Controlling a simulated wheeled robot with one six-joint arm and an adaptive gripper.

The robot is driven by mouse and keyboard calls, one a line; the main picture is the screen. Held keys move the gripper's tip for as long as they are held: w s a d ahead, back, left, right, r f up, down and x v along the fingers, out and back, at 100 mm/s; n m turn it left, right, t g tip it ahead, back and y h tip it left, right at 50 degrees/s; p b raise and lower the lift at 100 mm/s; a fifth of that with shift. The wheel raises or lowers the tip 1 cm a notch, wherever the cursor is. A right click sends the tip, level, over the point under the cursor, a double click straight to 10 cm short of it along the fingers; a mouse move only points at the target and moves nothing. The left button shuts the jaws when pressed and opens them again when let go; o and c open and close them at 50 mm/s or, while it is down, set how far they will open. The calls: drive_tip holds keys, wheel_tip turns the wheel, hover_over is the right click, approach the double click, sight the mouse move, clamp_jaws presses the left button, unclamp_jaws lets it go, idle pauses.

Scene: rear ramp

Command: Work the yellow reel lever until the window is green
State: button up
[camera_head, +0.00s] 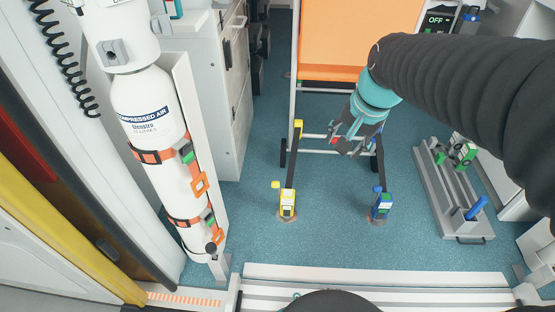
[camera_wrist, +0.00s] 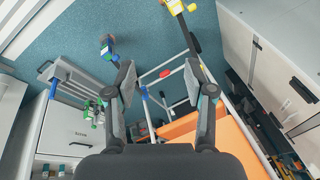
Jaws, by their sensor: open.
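The yellow reel (camera_head: 287,203) is on the blue floor in front of the orange chair, with a small yellow lever (camera_head: 275,184) at its upper left. A dark strap runs from it up to a yellow end at the chair frame. In the wrist view the yellow reel (camera_wrist: 177,7) is at the top edge, partly cut off. My gripper (camera_head: 345,138) is open and empty, above the chair's lower frame, up and right of the yellow reel and apart from it. Its spread fingers (camera_wrist: 157,82) show in the wrist view.
A blue reel (camera_head: 381,206) is on the floor to the right. The orange chair (camera_head: 345,40) stands behind. A grey floor rack (camera_head: 450,195) is at right, a white air cylinder (camera_head: 155,130) at left. Floor between the reels is clear.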

drive_tip(key=w+a+f+m+g, duration=0.1)
drive_tip(key=w+a+f+m, duration=0.15)
drive_tip(key=w+f, duration=0.45)
drive_tip(key=m+g+y+b, duration=0.3)
drive_tip(key=m+g, duration=0.1)
drive_tip(key=m, duration=0.7)
hover_over(277, 182)
drive_tip(key=w+d, duration=0.2)
drive_tip(key=d, duration=0.3)
wheel_tip(277, 182, down, 26)
drive_tip(key=shift+n, duration=0.25)
drive_tip(key=b+x, duration=0.1)
drive_tip(key=x, duration=1.2)
drive_tip(key=shift+s+a+f+b, duration=0.1)
drive_tip(key=shift+a+b, duration=0.05)
drive_tip(key=shift+b, duration=0.25)
clamp_jaws()
